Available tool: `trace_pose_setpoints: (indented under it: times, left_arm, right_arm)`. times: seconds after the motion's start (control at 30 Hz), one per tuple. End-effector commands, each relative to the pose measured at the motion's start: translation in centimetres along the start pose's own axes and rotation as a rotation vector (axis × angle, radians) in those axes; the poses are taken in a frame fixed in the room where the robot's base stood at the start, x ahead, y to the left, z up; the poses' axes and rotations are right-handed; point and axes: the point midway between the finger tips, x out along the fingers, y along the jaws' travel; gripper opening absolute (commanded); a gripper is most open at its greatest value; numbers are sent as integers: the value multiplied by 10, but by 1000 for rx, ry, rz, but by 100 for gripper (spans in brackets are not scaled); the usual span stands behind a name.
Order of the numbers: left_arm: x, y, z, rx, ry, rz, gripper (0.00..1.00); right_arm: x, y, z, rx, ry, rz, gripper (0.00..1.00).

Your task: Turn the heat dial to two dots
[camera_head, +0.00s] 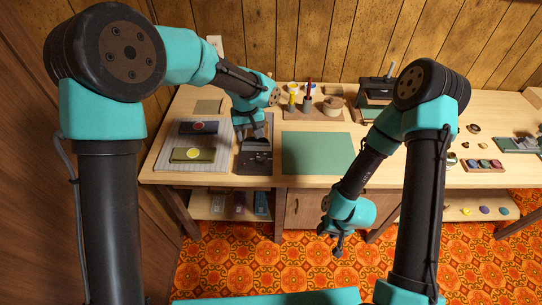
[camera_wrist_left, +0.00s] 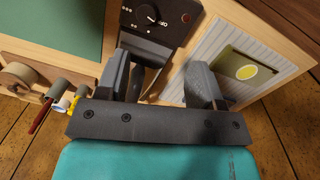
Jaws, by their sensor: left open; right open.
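The heat dial (camera_wrist_left: 147,14) is a dark round knob on a black control panel (camera_wrist_left: 175,12) in the left wrist view. White marks surround it, with an OFF label beside it; its white pointer seems to face the OFF label. The panel belongs to the dark unit (camera_head: 256,162) on the table in the head view, where the dial is too small to read. My left gripper (camera_head: 250,137) is open and empty above the unit's back part, apart from the dial; its fingers also show in the left wrist view (camera_wrist_left: 163,72). My right gripper (camera_head: 337,245) is open, in front of the table.
A striped pad (camera_head: 165,160) with a dark pouch (camera_head: 190,127) and an olive pouch (camera_head: 185,155) lies left of the unit. A green mat (camera_head: 318,153) lies to its right. A tool holder (camera_head: 318,113) stands behind the mat. A sewing machine (camera_head: 378,88) stands further right.

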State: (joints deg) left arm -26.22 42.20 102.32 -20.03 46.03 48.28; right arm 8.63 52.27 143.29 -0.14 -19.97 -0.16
Motion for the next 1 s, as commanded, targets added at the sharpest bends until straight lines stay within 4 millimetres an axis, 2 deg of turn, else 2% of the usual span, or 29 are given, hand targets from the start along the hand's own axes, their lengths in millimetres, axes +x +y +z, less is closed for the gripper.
trace_pose_setpoints:
  times: [0.03,0.13,0.23,0.47,0.77,1.0]
  left_arm:
    - [-18,11,-2,-7,15,-18,61]
    - [-38,21,-2,-24,29,-47,61]
    - [-45,23,-3,-32,32,-57,61]
    - [-44,23,-2,-31,31,-57,61]
    - [-28,22,-3,-30,30,-58,61]
    - [9,19,-4,-31,28,-58,61]
  right_arm:
    - [0,0,0,0,0,0,43]
    - [0,0,0,0,0,0,43]
    - [0,0,0,0,0,0,43]
    - [0,0,0,-1,0,0,43]
    - [0,0,0,-1,0,0,43]
    - [0,0,0,0,0,0,43]
